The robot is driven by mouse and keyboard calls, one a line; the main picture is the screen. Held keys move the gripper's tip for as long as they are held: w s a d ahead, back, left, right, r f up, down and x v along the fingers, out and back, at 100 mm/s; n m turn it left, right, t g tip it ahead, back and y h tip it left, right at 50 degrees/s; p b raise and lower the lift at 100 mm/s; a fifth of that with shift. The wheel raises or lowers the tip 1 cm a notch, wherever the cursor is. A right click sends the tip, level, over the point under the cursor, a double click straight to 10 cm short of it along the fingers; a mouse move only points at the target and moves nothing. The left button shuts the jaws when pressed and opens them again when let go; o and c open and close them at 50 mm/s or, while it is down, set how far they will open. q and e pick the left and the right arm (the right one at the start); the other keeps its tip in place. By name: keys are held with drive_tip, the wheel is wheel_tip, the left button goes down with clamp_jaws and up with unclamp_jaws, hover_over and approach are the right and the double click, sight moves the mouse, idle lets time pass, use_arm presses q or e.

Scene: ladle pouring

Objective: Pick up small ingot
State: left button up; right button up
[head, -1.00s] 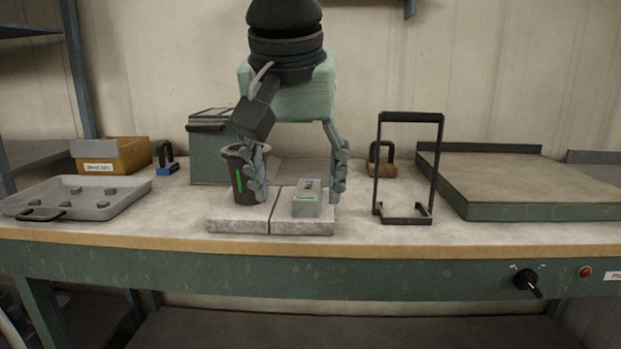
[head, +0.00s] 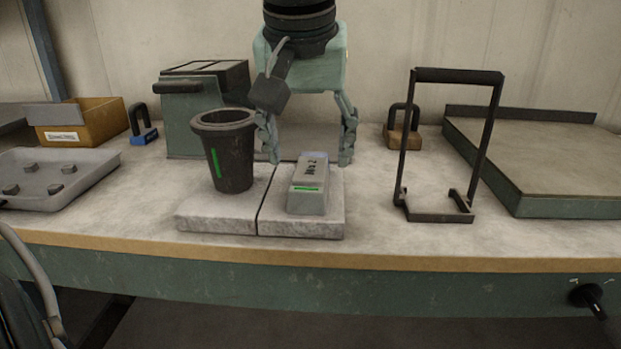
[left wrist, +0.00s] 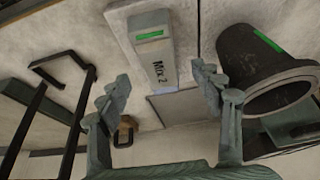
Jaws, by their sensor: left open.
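The small ingot (head: 308,184) is a grey block marked "Mix 2" with a green strip. It lies on the right one of two pale stone slabs (head: 330,222). My left gripper (head: 309,158) is open, with its two fingers pointing down above and behind the ingot. In the left wrist view the ingot (left wrist: 152,50) extends toward the gap between the open fingers (left wrist: 163,90), and nothing is held. My right gripper is not in view.
A dark crucible (head: 226,155) with a green strip stands on the left slab, close to the left finger. A black wire frame (head: 440,215) stands to the right. A green box (head: 190,130) is behind the crucible. A grey tray (head: 55,170) lies at far left.

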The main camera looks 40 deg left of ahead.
sight(310, 170)
use_arm(q)
drive_tip(key=x, duration=0.4)
drive_tip(key=shift+r, duration=0.15)
clamp_jaws()
